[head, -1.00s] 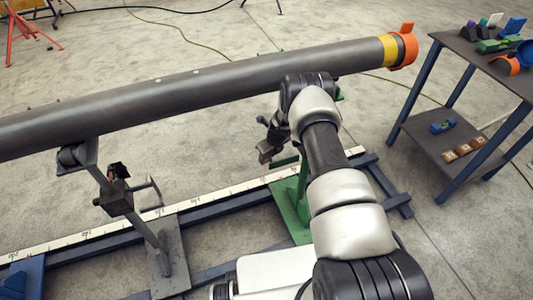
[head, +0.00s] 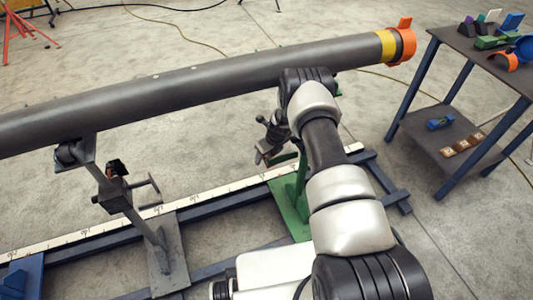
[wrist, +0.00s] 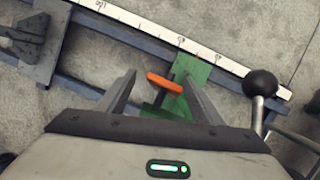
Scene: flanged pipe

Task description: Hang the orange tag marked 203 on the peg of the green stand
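My gripper (wrist: 159,75) shows in the wrist view with its two fingers spread apart. An orange piece (wrist: 164,82) shows between the fingertips, with gaps at both ends. It appears nearly edge-on over the green stand, and I can read no number on it. Whether it hangs on the peg cannot be told. The green stand (wrist: 195,70) has its base beside the ruler rail, and its upper part lies behind the orange piece. In the head view the green stand (head: 286,208) is partly hidden by my arm. The orange piece is not visible there.
A long grey pipe (head: 190,84) with an orange flange (head: 404,42) crosses above the rail (head: 85,237). A black ball knob (wrist: 260,83) stands right of my gripper. A dark table (head: 465,50) with several parts is at right. A grey pipe support (head: 165,260) stands left.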

